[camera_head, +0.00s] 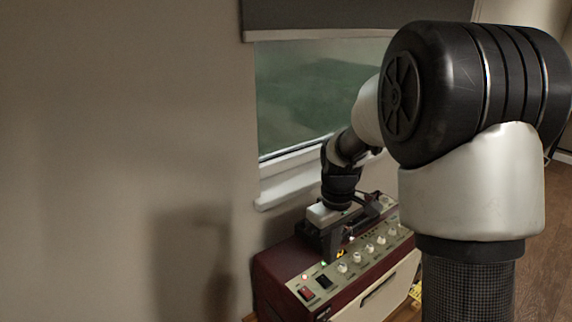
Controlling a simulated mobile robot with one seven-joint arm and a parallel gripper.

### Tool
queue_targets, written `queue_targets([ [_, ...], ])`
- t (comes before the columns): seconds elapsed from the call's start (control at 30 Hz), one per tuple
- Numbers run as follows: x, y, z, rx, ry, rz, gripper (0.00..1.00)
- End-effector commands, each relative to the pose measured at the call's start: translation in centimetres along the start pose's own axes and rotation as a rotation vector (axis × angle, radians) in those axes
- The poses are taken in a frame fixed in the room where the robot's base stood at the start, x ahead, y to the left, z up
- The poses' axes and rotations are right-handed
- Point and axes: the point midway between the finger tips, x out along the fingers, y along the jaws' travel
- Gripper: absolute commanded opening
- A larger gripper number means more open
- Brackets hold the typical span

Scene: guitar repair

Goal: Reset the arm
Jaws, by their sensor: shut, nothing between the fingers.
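My arm reaches from the right toward a dark red amplifier (268,284) below the window. My gripper (331,250) points down just over the amplifier's cream control panel (325,288). It looks shut, with nothing seen in it. I cannot tell whether its fingertips touch the panel. The panel has several white knobs, a red rocker switch (306,293), a black switch (323,281) and small lit lamps. My gripper hides part of the panel's back.
A window (310,95) with a white sill (290,185) and a dark blind (320,15) is behind the amplifier. A bare wall (120,140) fills the left. Wooden floor (545,250) shows at right. A small yellow thing (415,294) is beside the amplifier.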

Motion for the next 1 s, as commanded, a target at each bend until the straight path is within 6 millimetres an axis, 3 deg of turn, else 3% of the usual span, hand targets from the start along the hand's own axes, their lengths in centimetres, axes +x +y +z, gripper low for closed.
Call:
queue_targets([
  [0.17, -5.8, -1.6, 2.4, 0.099, 0.085, 0.043, 0.0],
  [0.3, -10.5, -3.9, 6.0, 0.216, 0.177, 0.08, 0.0],
  [0.5, -14.7, -7.5, 11.5, 0.381, 0.313, 0.118, 0.0],
  [0.7, -15.8, -10.1, 15.6, 0.507, 0.421, 0.135, 0.0],
  [1.0, -15.8, -11.1, 17.2, 0.564, 0.466, 0.138, 0.0],
])
